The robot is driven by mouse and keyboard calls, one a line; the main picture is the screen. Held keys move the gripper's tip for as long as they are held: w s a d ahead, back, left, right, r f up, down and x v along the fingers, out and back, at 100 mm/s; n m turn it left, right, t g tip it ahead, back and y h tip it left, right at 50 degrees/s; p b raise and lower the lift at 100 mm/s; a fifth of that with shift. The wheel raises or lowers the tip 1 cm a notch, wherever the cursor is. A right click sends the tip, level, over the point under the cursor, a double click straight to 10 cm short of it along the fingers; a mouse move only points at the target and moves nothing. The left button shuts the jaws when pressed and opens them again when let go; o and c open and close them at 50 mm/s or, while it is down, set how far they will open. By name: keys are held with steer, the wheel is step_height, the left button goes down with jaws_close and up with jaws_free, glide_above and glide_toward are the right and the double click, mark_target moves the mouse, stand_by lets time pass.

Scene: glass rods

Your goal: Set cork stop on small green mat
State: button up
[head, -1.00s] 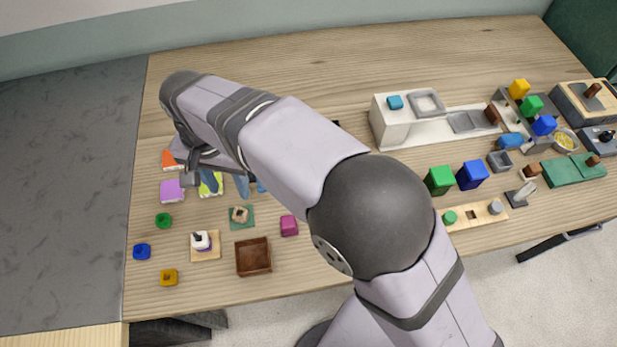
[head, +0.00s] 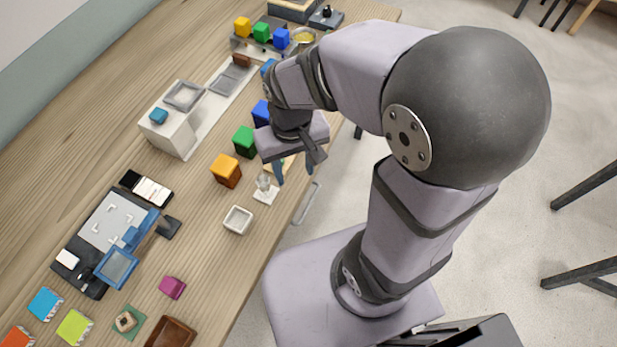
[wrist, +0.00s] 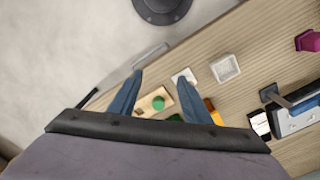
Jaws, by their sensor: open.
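A small green mat (head: 137,336) lies at the lower left of the head view, with a tan block (head: 124,321) with a dark spot on it. I cannot tell whether this block is the cork stop, and I make out no other cork now. My gripper (head: 294,174) is open, pointing down near the table's front edge, far from the mat. In the wrist view its blue fingers (wrist: 161,76) are apart with nothing held. My arm hides the table's far right part.
Orange (head: 226,170), green (head: 244,141) and blue blocks stand left of my gripper. A white tray (head: 238,220) and a small clear piece (head: 265,190) are close by. A magenta block (head: 172,287) and brown box (head: 172,333) sit near the mat. Bare wood lies between.

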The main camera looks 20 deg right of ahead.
steer(key=s+d+f, duration=0.1)
steer(key=s+d, duration=0.2)
steer(key=d, duration=0.2)
steer(key=shift+s+f+m, duration=0.2)
steer(key=shift+s+m, duration=0.1)
steer(key=shift+s, duration=0.1)
steer(key=shift+f, duration=0.1)
